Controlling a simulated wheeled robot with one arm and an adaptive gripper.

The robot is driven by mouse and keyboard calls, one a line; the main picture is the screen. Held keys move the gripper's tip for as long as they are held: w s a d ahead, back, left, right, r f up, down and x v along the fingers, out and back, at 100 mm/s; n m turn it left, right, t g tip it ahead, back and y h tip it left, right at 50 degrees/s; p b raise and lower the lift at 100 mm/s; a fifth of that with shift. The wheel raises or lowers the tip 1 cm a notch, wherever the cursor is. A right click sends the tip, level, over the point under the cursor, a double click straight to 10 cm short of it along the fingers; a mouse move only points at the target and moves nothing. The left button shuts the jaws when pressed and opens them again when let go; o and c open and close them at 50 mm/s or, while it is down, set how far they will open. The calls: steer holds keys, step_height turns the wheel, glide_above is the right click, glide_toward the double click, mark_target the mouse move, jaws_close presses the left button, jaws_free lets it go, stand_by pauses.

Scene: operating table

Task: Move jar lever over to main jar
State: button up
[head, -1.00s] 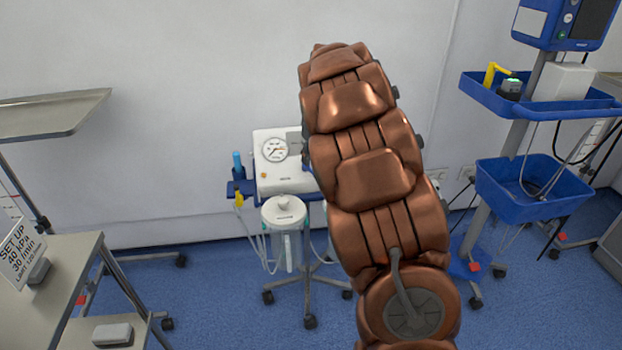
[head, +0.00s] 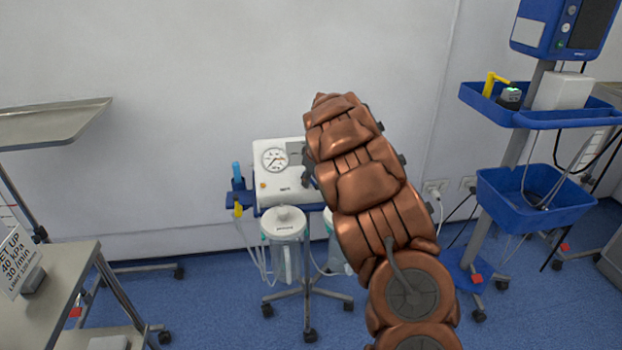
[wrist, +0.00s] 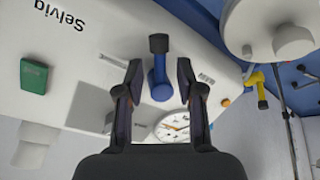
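The jar lever (wrist: 160,76) is a blue handle with a black end on the white suction unit, seen in the wrist view. My gripper (wrist: 160,72) is open, with one finger on each side of the lever and a gap to both. In the head view the white suction unit (head: 270,185) stands behind my arm, and the lever is hidden or too small to tell. A clear jar with a white lid (head: 285,240) hangs at its front left. A second jar (head: 336,258) is partly hidden by my arm. A white jar lid (wrist: 275,25) also shows in the wrist view.
A blue-trayed stand (head: 520,185) is at right, a metal table (head: 60,280) at left.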

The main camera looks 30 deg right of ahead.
steer(key=shift+w+f, duration=0.1)
steer(key=shift+f, duration=0.15)
steer(key=shift+c, duration=0.3)
steer(key=shift+r, duration=0.1)
jaws_close()
